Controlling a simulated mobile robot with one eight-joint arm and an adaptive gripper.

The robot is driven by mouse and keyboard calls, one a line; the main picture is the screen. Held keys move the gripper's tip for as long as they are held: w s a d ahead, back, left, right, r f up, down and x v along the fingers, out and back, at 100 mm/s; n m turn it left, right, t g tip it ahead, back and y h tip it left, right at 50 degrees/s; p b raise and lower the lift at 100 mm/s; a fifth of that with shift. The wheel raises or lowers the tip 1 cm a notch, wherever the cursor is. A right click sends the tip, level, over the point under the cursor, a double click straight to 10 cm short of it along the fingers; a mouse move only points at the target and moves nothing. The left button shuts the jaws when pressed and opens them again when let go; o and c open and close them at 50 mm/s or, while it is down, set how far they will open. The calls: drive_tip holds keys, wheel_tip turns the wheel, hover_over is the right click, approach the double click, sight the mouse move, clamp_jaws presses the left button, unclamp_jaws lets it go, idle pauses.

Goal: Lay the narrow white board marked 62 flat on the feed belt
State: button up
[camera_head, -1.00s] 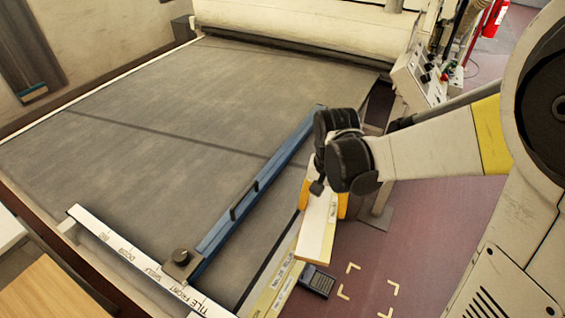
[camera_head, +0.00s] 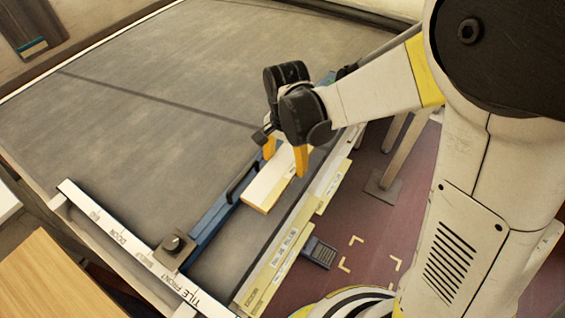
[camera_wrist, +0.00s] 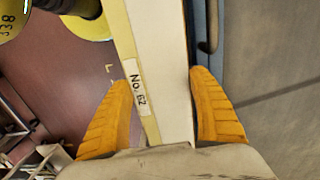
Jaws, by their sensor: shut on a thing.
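The narrow white board (camera_head: 268,184) has yellowish edges and is gripped near its far end. In the wrist view, the board (camera_wrist: 164,60) runs between the orange fingers, and its label reads No. 62. My gripper (camera_head: 285,158) is shut on it, one finger on each side. The grey feed belt (camera_head: 150,95) spreads out to the left. The board is over the belt's right side, overlapping the blue rail (camera_head: 212,222) in the picture. I cannot tell whether it touches the belt or rail. The far end is hidden behind my gripper.
A white ruler-like bar (camera_head: 125,240) with lettering and a black knob (camera_head: 174,243) cross the belt's near end. A labelled yellowish strip (camera_head: 275,268) lines the belt's right edge, with a dark keypad device (camera_head: 319,252) beside it. Open belt lies left of the rail.

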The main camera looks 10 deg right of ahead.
sight(284, 170)
drive_tip(key=shift+w+a+f, duration=0.15)
drive_tip(key=shift+a+f, duration=0.05)
drive_tip(key=shift+a, duration=0.05)
drive_tip(key=shift+f+b, duration=0.75)
drive_tip(key=shift+f, duration=1.15)
drive_tip(key=shift+f+b, duration=0.65)
drive_tip(key=o, duration=1.4)
drive_tip(key=shift+d, duration=0.1)
drive_tip(key=shift+c, duration=0.2)
drive_tip(key=shift+r, duration=0.1)
drive_tip(key=shift+r, duration=0.1)
